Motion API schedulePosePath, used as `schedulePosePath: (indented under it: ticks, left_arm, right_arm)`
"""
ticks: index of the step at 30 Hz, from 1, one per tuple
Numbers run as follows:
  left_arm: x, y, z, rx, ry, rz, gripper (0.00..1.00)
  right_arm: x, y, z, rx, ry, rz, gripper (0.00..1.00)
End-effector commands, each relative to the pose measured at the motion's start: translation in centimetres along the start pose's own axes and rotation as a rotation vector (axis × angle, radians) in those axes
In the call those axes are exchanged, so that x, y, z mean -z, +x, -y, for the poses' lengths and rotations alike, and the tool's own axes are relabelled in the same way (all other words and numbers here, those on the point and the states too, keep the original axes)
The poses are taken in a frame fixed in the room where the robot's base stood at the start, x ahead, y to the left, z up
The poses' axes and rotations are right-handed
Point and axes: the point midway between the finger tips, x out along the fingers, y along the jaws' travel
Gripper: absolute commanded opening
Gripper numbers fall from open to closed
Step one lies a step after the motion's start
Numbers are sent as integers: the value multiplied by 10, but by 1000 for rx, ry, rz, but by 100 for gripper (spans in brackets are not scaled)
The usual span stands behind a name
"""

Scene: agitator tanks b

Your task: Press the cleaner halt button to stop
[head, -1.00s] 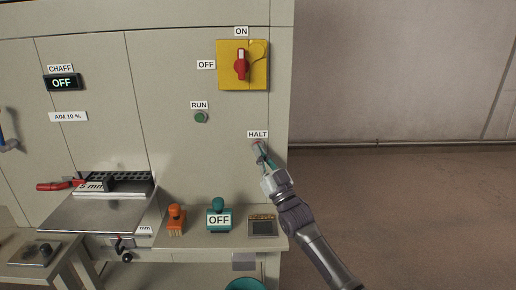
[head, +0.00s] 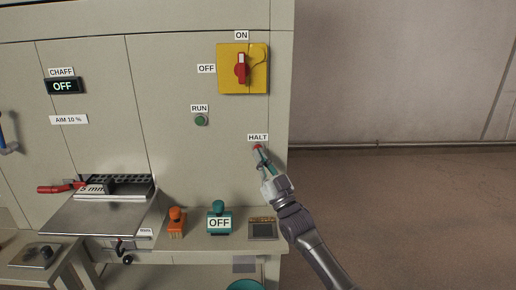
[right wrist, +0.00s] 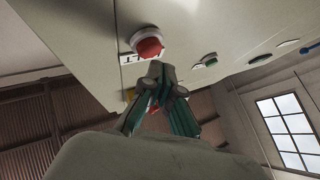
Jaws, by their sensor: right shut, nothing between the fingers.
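The red halt button (head: 257,147) sits on the machine's front panel under a HALT label (head: 258,137), near the panel's right edge. In the right wrist view the button (right wrist: 149,47) shows as a red cap in a pale ring. My right gripper (head: 261,151) is shut and empty, with its fingertips at the button's lower right in the head view. In the right wrist view the fingertips (right wrist: 160,72) lie just below the cap. I cannot tell whether they touch it. My left gripper is not in view.
A green RUN button (head: 201,120) and a yellow switch plate with a red knob (head: 241,69) are higher on the panel. A ledge below holds an orange tool (head: 177,222), a teal OFF stamp-like item (head: 219,217) and a small display (head: 262,229). Right of the machine is free.

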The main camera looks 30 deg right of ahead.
Motion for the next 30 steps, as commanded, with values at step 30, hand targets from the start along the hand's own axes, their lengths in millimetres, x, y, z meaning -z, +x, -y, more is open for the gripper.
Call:
schedulePosePath:
  ticks: [30]
  left_arm:
    - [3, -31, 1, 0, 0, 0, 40]
  right_arm:
    - [27, -36, 27, 0, -1, -1, 0]
